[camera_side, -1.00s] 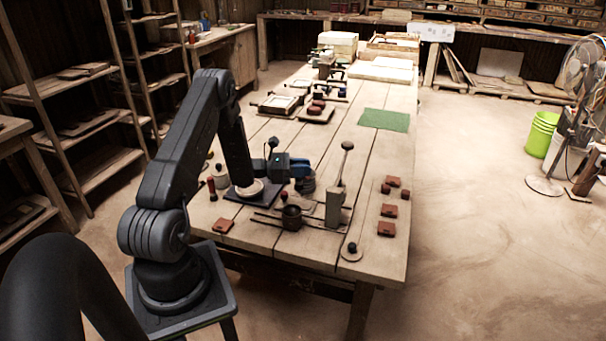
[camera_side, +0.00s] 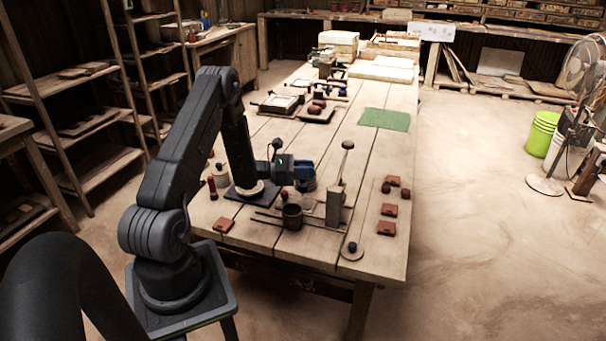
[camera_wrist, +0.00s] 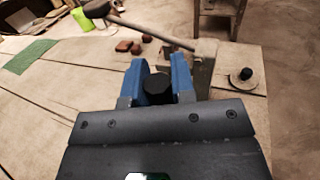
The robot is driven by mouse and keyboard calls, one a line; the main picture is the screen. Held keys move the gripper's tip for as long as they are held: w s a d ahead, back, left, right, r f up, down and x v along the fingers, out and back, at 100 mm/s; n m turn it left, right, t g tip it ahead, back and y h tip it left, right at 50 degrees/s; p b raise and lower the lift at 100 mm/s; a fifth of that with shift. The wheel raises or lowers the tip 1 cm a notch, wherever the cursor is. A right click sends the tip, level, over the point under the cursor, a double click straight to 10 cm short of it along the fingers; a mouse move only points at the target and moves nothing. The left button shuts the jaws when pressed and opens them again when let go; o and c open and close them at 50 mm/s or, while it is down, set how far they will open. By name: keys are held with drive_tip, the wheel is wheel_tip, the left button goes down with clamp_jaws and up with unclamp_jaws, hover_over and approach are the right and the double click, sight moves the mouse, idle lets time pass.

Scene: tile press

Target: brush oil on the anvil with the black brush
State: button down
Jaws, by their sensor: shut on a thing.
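My gripper (camera_side: 303,171) is over the table, up and to the left of the grey press post (camera_side: 335,205) in the side view. In the wrist view, its blue fingers (camera_wrist: 157,85) are shut on the black brush (camera_wrist: 156,90), seen from its end. The brush tip is hidden. The post (camera_wrist: 205,66) with its long lever stands beyond the fingers, a little to the right. The anvil cannot be clearly told apart at the post's foot. A brown cup (camera_side: 292,217) stands left of the post, below my gripper in the side view.
A disc with a black knob (camera_side: 352,251) lies near the table's front edge. Several red-brown tiles (camera_side: 389,210) lie right of the press. A green mat (camera_side: 384,119) lies farther back. A round pale piece on a dark plate (camera_side: 236,193) sits at the left.

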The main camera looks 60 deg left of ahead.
sight(304, 189)
drive_tip(key=shift+f, duration=3.4)
drive_tip(key=shift+w+a+f, duration=0.35)
drive_tip(key=shift+a+f, duration=0.05)
drive_tip(key=shift+f, duration=0.2)
drive_tip(key=shift+w+a, duration=0.5)
drive_tip(key=shift+w+a+r, duration=0.3)
drive_tip(key=shift+w+a, duration=0.25)
drive_tip(key=shift+w+a+r, duration=0.3)
drive_tip(key=shift+w+a, duration=0.25)
drive_tip(key=shift+w+a+f, duration=0.25)
drive_tip(key=shift+w+f, duration=0.05)
drive_tip(key=shift+s+d+f, duration=0.25)
drive_tip(key=shift+s+d, duration=0.55)
drive_tip(key=shift+s, duration=0.1)
drive_tip(key=shift+s+d, duration=1.35)
drive_tip(key=shift+d, duration=0.05)
drive_tip(key=shift+s+a, duration=0.25)
drive_tip(key=shift+a, duration=0.05)
drive_tip(key=shift+w+a, duration=0.75)
drive_tip(key=shift+w+a+r, duration=0.1)
drive_tip(key=shift+w+a, duration=1.45)
drive_tip(key=shift+s+d, duration=2.25)
drive_tip(key=shift+r, duration=3.9)
